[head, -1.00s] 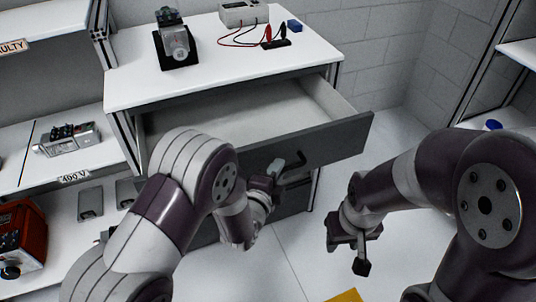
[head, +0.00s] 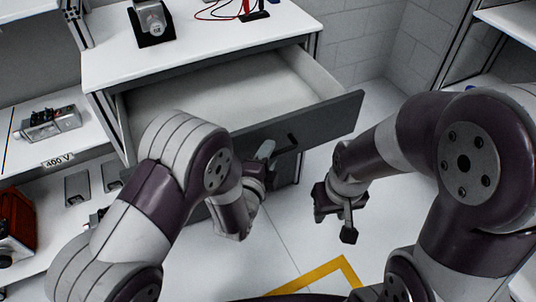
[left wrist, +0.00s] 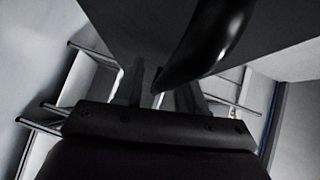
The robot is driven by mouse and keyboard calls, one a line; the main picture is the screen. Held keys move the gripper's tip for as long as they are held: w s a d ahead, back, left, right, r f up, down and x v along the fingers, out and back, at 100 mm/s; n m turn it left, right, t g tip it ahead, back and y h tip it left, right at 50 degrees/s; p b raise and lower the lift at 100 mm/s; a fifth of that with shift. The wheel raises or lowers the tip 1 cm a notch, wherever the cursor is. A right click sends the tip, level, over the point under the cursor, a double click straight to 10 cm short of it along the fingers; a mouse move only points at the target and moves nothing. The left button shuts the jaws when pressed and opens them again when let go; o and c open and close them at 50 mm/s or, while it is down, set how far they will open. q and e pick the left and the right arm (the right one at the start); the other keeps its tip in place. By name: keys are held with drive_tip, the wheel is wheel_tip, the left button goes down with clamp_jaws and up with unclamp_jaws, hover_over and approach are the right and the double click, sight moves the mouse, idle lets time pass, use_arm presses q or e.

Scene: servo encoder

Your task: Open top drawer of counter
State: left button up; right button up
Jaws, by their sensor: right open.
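The counter (head: 200,50) has a white top and a grey front. Its top drawer (head: 325,117) is pulled well out, and its empty pale inside shows. A dark bar handle (head: 288,145) stands out from the drawer front. My left gripper (head: 268,154) is at the handle's left part. In the left wrist view the black handle (left wrist: 205,45) runs down between the two fingers of my left gripper (left wrist: 160,85), which appear shut on it; the contact is partly hidden.
On the counter stand a grey device on a black stand (head: 152,22) and red and black test leads (head: 245,10). A shelf at left holds another device (head: 48,122), with a red unit (head: 17,225) below. Free floor (head: 300,235) with a yellow line lies in front.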

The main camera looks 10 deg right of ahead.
use_arm(q)
drive_tip(key=v, duration=1.2)
drive_tip(key=shift+s+p, duration=0.3)
drive_tip(key=shift+p, duration=0.15)
drive_tip(key=shift+a, duration=0.15)
